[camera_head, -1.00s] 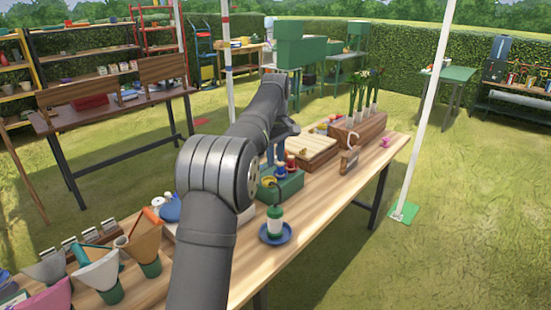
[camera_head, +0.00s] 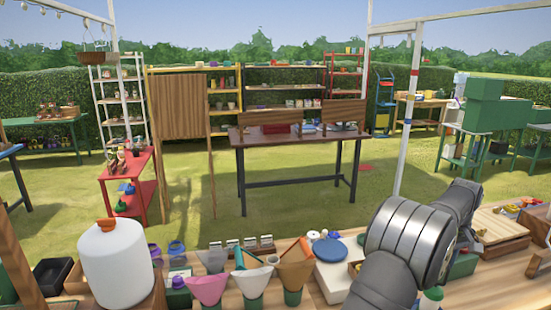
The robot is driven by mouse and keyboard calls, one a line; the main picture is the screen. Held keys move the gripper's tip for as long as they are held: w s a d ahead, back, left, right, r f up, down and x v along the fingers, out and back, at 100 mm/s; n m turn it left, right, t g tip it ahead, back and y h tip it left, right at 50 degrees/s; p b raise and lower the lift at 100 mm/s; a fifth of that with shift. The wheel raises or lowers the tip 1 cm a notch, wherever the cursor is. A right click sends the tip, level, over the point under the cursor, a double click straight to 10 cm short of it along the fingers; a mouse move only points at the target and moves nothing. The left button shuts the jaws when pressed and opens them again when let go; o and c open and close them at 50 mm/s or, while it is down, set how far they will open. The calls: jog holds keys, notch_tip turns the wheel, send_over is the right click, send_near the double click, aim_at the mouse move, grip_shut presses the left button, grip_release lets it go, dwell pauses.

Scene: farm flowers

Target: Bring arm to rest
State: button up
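My grey arm (camera_head: 412,240) rises from the bottom edge at the right and bends away over the wooden work table (camera_head: 470,292). Its far link (camera_head: 462,197) points up and right, above the table. My gripper does not show; the arm's far end is hidden or too small to make out. Whether it holds anything cannot be seen.
Paper-wrapped cones (camera_head: 252,281) stand on the table left of my arm. A blue round lid (camera_head: 330,250) lies beside the arm. A white tank (camera_head: 116,262) stands at the left. A wooden box (camera_head: 498,226) lies at the right. Grass lies beyond.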

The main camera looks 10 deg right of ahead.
jog(key=shift+r, duration=0.75)
